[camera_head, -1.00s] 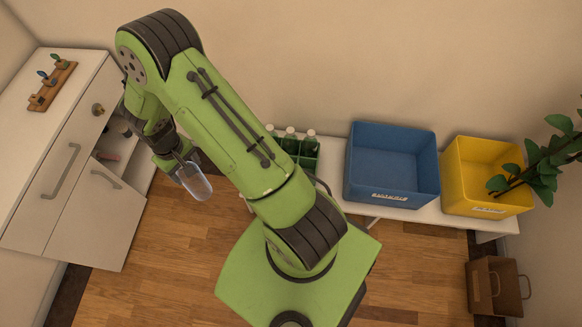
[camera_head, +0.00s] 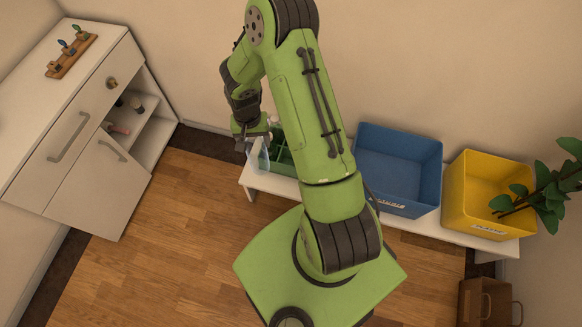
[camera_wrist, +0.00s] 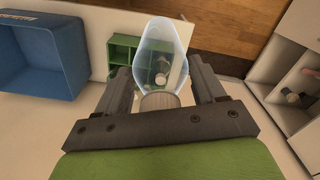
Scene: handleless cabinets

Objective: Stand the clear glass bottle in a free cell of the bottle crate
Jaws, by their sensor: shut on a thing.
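My gripper (camera_head: 250,140) is shut on the clear glass bottle (camera_head: 262,156), which hangs below it at the left end of the low white bench. In the wrist view the clear glass bottle (camera_wrist: 160,48) sits between the two fingers of my gripper (camera_wrist: 162,88). The green bottle crate (camera_head: 285,157) stands on the bench, just right of the held bottle and partly hidden by my arm. In the wrist view the crate (camera_wrist: 124,48) shows several cells, partly behind the clear glass. A white-capped bottle (camera_wrist: 162,78) shows there through the glass.
A blue bin (camera_head: 398,165) and a yellow bin (camera_head: 482,195) stand on the bench (camera_head: 448,232) to the right, with a leafy plant (camera_head: 540,190) beyond. A white cabinet (camera_head: 75,130) with an open compartment is at left. The wooden floor between is clear.

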